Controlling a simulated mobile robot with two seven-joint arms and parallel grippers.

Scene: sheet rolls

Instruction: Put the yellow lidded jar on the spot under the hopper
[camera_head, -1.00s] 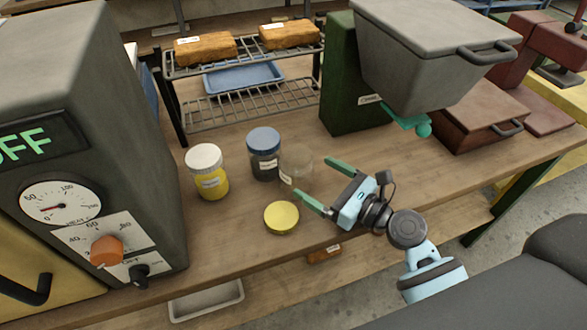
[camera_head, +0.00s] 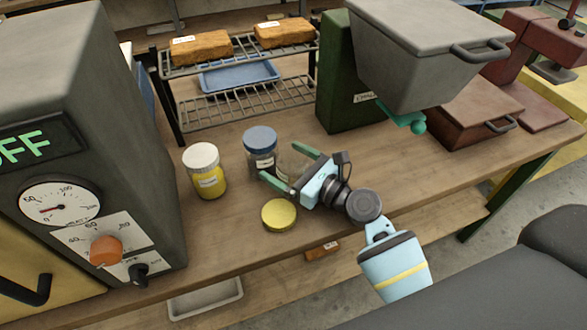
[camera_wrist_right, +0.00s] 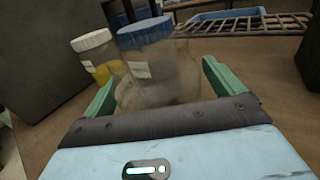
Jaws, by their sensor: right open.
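A jar with yellow contents and a white lid (camera_head: 205,172) stands on the table left of the blue-lidded jar (camera_head: 260,147). A round yellow lid (camera_head: 279,215) lies flat on the table in front of them. My right gripper (camera_head: 279,163) is open, its green fingers on either side of a clear, lidless jar (camera_wrist_right: 150,92). In the right wrist view the blue-lidded jar (camera_wrist_right: 145,32) is behind it and the white-lidded jar (camera_wrist_right: 95,58) is to the left. My left gripper is out of view.
A grey machine with a dial (camera_head: 60,200) stands at the left. A wire rack (camera_head: 240,95) with two wrapped loaves and a blue tray (camera_head: 238,76) is behind the jars. The tabletop right of my gripper is clear.

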